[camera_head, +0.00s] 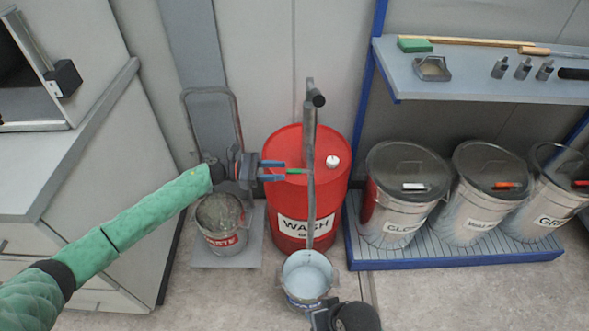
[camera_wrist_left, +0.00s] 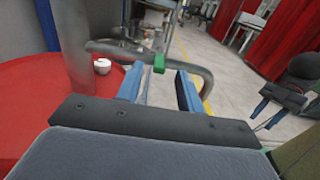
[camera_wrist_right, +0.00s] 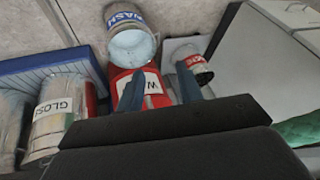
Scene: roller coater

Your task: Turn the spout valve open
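An upright grey metal pipe (camera_head: 310,190) stands in front of the red drum (camera_head: 272,215), its lower end above a WASH bucket (camera_head: 306,292). In the left wrist view the green piece lies ahead, between the fingers (camera_wrist_left: 160,88); contact is not clear. My right gripper (camera_wrist_right: 159,88) is open and empty, facing the bucket and drum.
A WASTE bucket (camera_head: 222,228) stands on a grey cart (camera_head: 256,240) left of the drum. Lidded cans (camera_head: 405,185) stand on a blue-edged platform (camera_head: 450,258) at right, below a shelf (camera_head: 470,80) with tools. A cabinet (camera_head: 95,180) is at left.

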